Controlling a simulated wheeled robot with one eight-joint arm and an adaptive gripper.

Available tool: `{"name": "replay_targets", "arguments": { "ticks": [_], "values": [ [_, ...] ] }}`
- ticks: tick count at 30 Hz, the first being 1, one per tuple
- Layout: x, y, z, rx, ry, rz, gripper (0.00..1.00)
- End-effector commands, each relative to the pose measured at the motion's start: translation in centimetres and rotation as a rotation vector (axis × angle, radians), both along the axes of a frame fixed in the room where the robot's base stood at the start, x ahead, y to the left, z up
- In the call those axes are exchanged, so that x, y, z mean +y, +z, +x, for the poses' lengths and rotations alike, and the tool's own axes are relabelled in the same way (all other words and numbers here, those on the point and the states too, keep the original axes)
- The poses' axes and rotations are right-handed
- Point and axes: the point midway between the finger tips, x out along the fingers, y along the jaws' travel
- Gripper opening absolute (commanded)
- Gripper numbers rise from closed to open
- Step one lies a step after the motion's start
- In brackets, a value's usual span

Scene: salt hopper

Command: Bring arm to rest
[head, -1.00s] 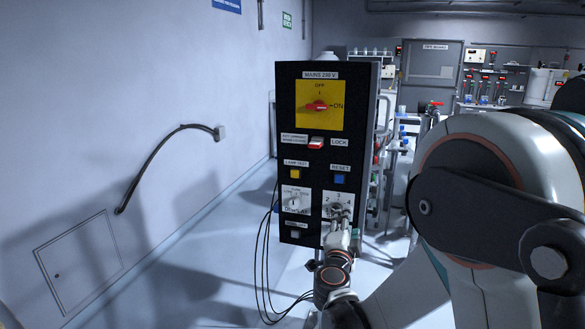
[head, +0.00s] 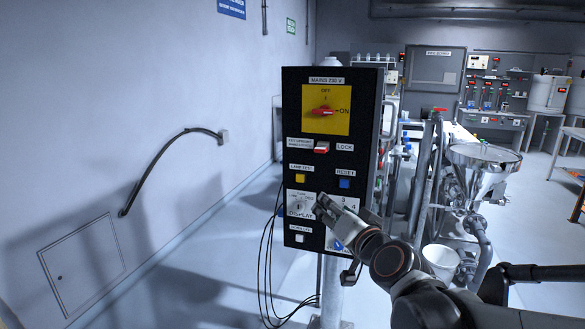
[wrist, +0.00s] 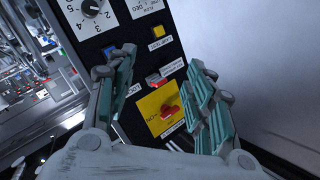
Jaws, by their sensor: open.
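My gripper (head: 333,208) is in front of the lower part of a black control panel (head: 332,85) in the head view. It covers part of the lower dials. In the wrist view my gripper (wrist: 160,85) has its two green-padded fingers spread apart with nothing between them. The panel's yellow plate with a red mains switch (wrist: 168,112) shows beyond the fingers. In the head view the red mains switch (head: 322,111) points toward ON. I cannot tell whether the fingers touch the panel.
A steel hopper (head: 482,160) with pipes and a white bucket (head: 440,262) stand right of the panel. Black cables (head: 267,265) hang at the panel's left. A wall with a bent conduit (head: 165,160) is at the left. Benches with instruments (head: 495,95) stand at the back.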

Motion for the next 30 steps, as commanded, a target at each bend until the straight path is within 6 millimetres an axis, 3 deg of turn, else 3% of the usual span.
{"name": "replay_targets", "arguments": {
  "ticks": [8,18,24,30],
  "values": [
    [-1.8,-4.1,-8.9,0.239,0.108,-0.269,0.48],
    [-8.1,-10.7,-20.7,0.590,0.105,-0.552,0.48],
    [-10.4,-12.3,-24.1,0.696,0.081,-0.623,0.48],
    [-10.8,-12.5,-24.6,0.711,0.076,-0.632,0.48]
  ]
}}
